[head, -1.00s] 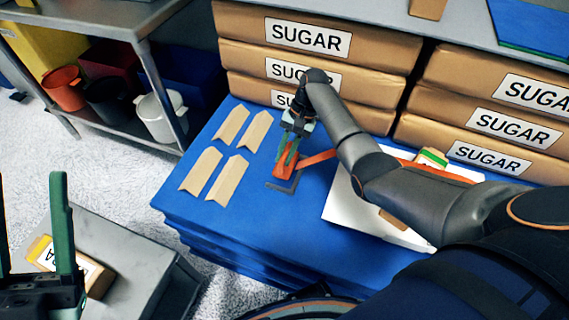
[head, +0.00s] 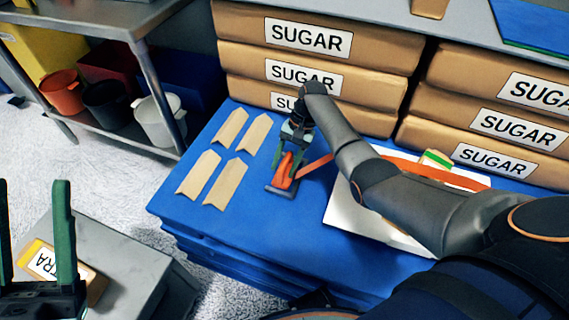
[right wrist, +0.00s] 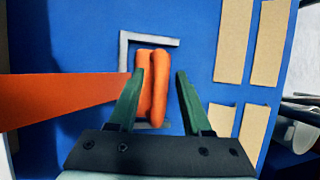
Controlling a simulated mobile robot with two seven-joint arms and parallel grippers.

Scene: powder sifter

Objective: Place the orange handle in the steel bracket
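The orange handle (head: 284,171) shows as two rounded orange lobes. In the right wrist view the handle (right wrist: 153,80) lies within the outline of the grey steel bracket (right wrist: 150,38). The bracket (head: 279,190) rests on the blue surface in the head view. I cannot tell whether the handle is fully seated. My right gripper (right wrist: 160,80) is open, with one green finger close beside the handle's left side and the other apart from its right side. Its near bracket edge is partly hidden. My left gripper (head: 35,225) is open and empty at the lower left.
An orange strip (head: 318,163) runs right from near the bracket, beside a white sheet (head: 350,208). Several tan pieces (head: 229,183) lie left of the bracket. Stacked sugar bags (head: 325,85) stand behind. The blue surface (head: 230,235) in front is clear.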

